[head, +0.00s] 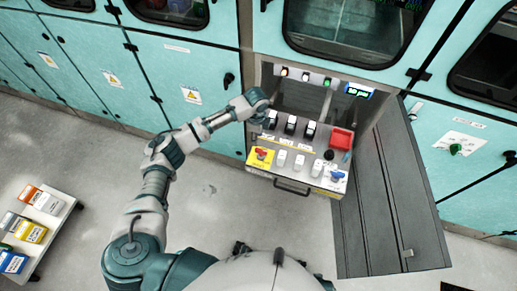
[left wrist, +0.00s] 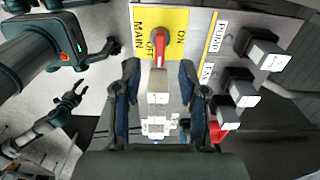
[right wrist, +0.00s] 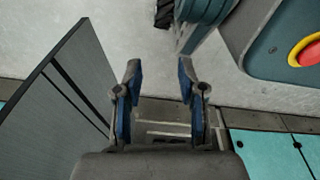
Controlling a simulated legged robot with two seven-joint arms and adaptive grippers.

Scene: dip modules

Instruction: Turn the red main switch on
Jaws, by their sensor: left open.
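The red main switch (head: 262,153) sits on a yellow plate (head: 254,163) at the left front of the control panel. In the left wrist view its red handle (left wrist: 161,50) stands out between the printed words OFF and ON; I cannot tell its exact setting. My left gripper (head: 262,107) is above the panel's left side, behind the switch in the head view. In the left wrist view the gripper (left wrist: 158,68) is open, its fingers either side of the switch's line, apart from the handle. My right gripper (right wrist: 159,66) is open and empty, away from the panel.
Black switches (head: 291,126) and white blocks (head: 299,162) crowd the panel beside the main switch. A red box (head: 341,138) and blue knob (head: 338,175) are at its right. An open grey door (head: 387,195) hangs right. A cart (head: 48,243) stands left.

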